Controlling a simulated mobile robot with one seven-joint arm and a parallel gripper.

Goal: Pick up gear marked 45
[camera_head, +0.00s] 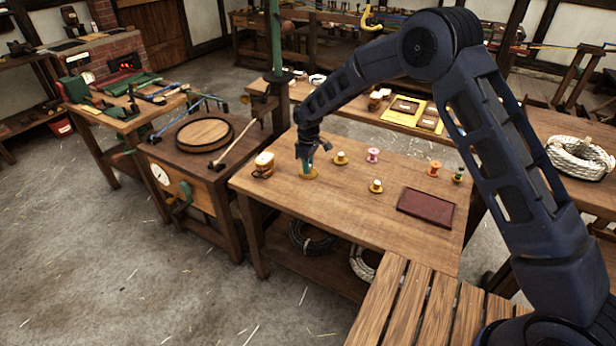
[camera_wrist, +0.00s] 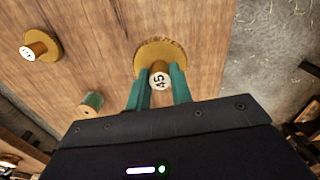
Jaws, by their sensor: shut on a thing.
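The gear marked 45 (camera_wrist: 162,53) is a brass-coloured disc with a hub whose white top reads 45. In the wrist view the two green fingers of my gripper (camera_wrist: 158,88) are closed on either side of this hub. In the head view my gripper (camera_head: 307,165) points down at the left part of the wooden table, with the gear (camera_head: 309,173) under it. The gear looks to be at the tabletop; I cannot tell whether it touches the wood.
On the table (camera_head: 330,225) stand other brass gears (camera_head: 376,187) (camera_head: 341,158), a pink spool (camera_head: 373,155), an orange spool (camera_head: 434,168) and a green spool (camera_head: 459,174). A dark red tray (camera_head: 426,207) lies at the right. A yellowish block-like item (camera_head: 264,163) stands left of my gripper.

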